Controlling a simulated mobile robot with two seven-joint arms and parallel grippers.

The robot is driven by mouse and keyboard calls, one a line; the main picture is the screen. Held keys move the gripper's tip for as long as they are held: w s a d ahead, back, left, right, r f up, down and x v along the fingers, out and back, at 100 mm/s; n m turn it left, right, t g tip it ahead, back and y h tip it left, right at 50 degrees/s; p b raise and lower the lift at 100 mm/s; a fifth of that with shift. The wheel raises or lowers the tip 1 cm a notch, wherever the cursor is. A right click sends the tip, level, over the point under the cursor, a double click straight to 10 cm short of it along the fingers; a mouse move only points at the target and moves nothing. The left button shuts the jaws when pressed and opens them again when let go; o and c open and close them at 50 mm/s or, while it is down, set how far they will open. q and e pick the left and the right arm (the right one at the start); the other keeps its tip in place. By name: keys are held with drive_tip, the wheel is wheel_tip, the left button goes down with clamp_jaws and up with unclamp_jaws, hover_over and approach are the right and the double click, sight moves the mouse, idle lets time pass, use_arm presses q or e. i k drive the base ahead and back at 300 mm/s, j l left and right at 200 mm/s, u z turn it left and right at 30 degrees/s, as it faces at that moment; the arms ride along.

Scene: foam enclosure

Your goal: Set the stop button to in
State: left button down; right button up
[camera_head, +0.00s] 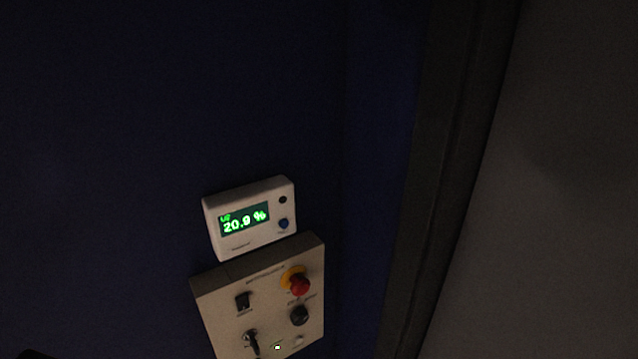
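The stop button (300,284) is a red mushroom button on a yellow collar. It sits at the upper right of a beige control panel (224,288) on the dark blue wall, low in the head view. From this angle I cannot tell whether it is in or out. Neither of my grippers is in view.
A white meter (247,247) with a green "20.9 %" display is mounted just above the panel. The panel also carries a black switch (242,302), a black knob (299,316) and a key-like switch (251,341). A dark vertical frame (440,180) and grey surface (560,200) stand at right.

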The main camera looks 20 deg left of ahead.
sight(299, 286)
drive_tip(key=u, duration=0.95)
